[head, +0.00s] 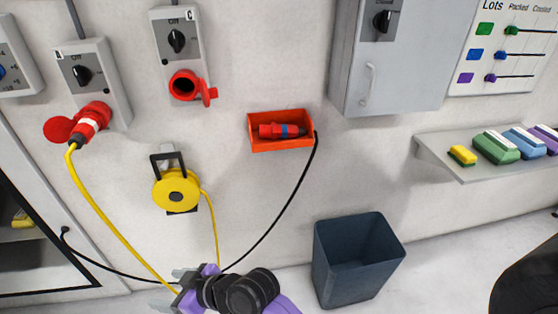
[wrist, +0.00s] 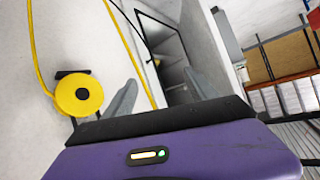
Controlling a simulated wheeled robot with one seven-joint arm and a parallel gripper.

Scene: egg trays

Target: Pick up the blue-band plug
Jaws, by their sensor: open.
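The blue-band plug (head: 283,131) is red with a blue ring and lies sideways in an orange-red open holder (head: 282,147) on the wall. A black cable (head: 294,200) runs from its right end down to the lower left. My gripper (head: 172,288) is open and empty at the bottom of the head view, below and left of the plug, with its fingers pointing left. The plug does not show in the wrist view.
A white-band plug (head: 90,122) with a yellow cable (head: 107,219) sits in the left socket. The open red socket (head: 186,87) is empty. A yellow reel (head: 176,189) hangs on the wall. A dark bin (head: 358,262) stands at right, below a grey cabinet (head: 402,65) and a shelf (head: 470,170).

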